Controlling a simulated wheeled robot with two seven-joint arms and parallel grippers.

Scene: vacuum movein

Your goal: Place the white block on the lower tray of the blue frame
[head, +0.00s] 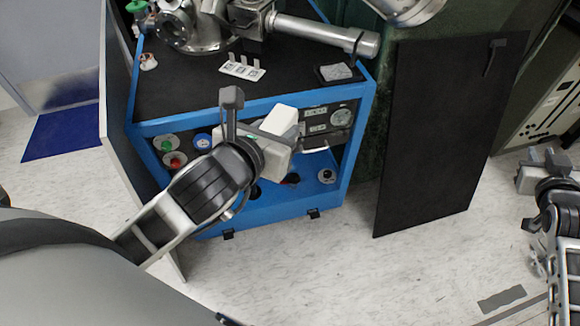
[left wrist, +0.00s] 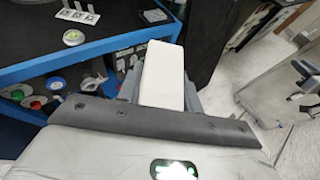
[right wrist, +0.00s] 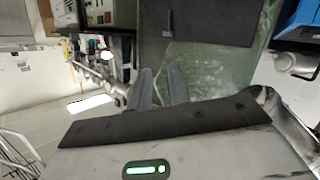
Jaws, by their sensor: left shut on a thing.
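My left gripper (head: 283,134) is shut on the white block (head: 281,121), in front of the upper part of the blue frame (head: 262,211). In the left wrist view the white block (left wrist: 162,75) sticks out between the fingers. The frame's lower tray (head: 318,180) is a blue shelf at the bottom of its open front, partly hidden by my left arm. The block is above the tray and apart from it. My right gripper (head: 543,160) is at the far right, away from the frame. The right wrist view shows its fingers (right wrist: 160,86) apart with nothing between.
The frame's black top bears metal vacuum parts (head: 195,25) and a white-labelled bracket (head: 242,68). Knobs (head: 175,160) and a gauge panel (head: 330,120) fill its upper front. A black panel (head: 440,135) stands to its right. The floor in front is clear.

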